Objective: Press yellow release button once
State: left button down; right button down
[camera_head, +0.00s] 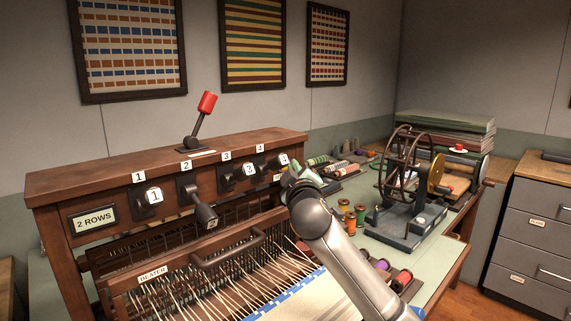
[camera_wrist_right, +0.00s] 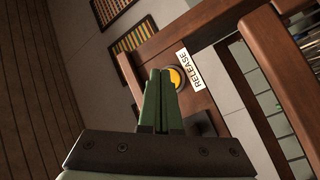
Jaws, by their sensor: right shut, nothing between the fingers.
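The yellow release button (camera_wrist_right: 175,77) shows in the right wrist view, round and yellow in a dark ring, beside a white label (camera_wrist_right: 195,70) reading RELEASE. My right gripper (camera_wrist_right: 160,72) is shut and empty, its green fingertips just in front of the button and covering part of it. I cannot tell whether they touch it. In the head view my right gripper (camera_head: 296,176) is at the right end of the loom's wooden front panel (camera_head: 110,190), and the button is hidden there. My left gripper is not in view.
The loom carries numbered levers, a red-topped lever (camera_head: 207,103) and a beater (camera_head: 190,275) with stretched threads. To the right, a winding wheel (camera_head: 402,165) and thread spools (camera_head: 345,206) stand on the green table. A grey drawer cabinet (camera_head: 530,225) is at far right.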

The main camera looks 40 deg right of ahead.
jog(key=shift+w, duration=0.3)
dwell(0.5)
jog(key=shift+w+d+r+p, duration=0.1)
jog(key=shift+r+p, duration=0.2)
jog(key=shift+r, duration=0.1)
dwell(0.9)
jog(key=shift+f, duration=0.35)
jog(key=shift+s+a, duration=0.2)
jog(key=shift+s, duration=0.1)
jog(key=shift+s+f, duration=0.1)
jog(key=shift+s, duration=0.05)
jog(key=shift+s+d, duration=0.15)
jog(key=shift+s, duration=1.05)
jog(key=shift+s+d, duration=0.15)
jog(key=shift+s, duration=1.05)
